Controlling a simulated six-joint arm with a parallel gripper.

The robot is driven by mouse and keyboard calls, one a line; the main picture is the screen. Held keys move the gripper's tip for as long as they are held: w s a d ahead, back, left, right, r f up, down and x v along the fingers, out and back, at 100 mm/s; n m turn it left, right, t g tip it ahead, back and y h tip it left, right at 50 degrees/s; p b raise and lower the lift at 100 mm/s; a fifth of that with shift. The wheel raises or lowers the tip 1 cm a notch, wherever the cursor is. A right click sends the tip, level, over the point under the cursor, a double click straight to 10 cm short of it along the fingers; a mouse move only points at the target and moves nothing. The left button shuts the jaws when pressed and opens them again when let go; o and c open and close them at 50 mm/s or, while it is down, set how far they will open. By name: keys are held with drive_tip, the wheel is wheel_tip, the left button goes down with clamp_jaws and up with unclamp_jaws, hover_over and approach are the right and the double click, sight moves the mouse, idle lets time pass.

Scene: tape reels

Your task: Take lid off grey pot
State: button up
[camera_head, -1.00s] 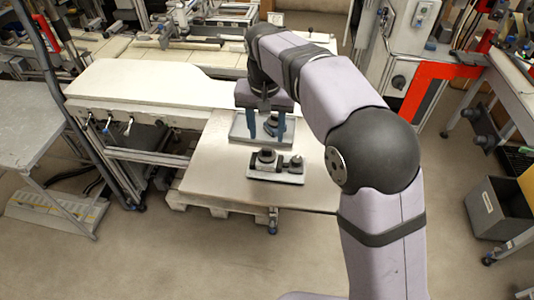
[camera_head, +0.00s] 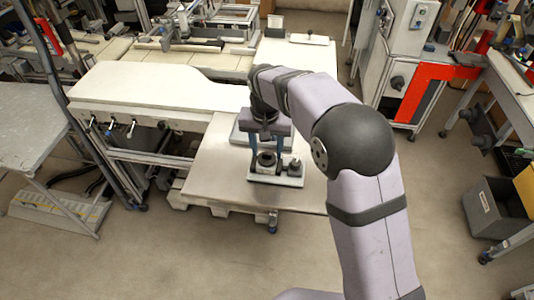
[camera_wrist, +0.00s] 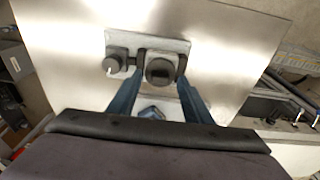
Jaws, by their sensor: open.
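A dark grey round pot (camera_head: 266,167) stands on a small light tray (camera_head: 290,182) on the table. My gripper (camera_head: 267,157) is open above the pot, pointing down, with one finger on each side. In the wrist view my gripper (camera_wrist: 161,66) has its fingertips on either side of the pot's top; whether they touch it I cannot tell. The lid's edge is too small to make out.
A smaller dark round piece (camera_head: 295,167) stands right of the pot on the same tray. A second tray (camera_head: 236,135) lies behind, partly hidden by my gripper. The table (camera_head: 215,165) is clear to the left and in front.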

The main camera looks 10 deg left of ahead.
sight(268, 154)
drive_tip(key=shift+f, duration=0.15)
drive_tip(key=c, duration=1.1)
drive_tip(key=shift+c, duration=0.2)
wheel_tip(268, 154, up, 10)
drive_tip(key=b, duration=0.2)
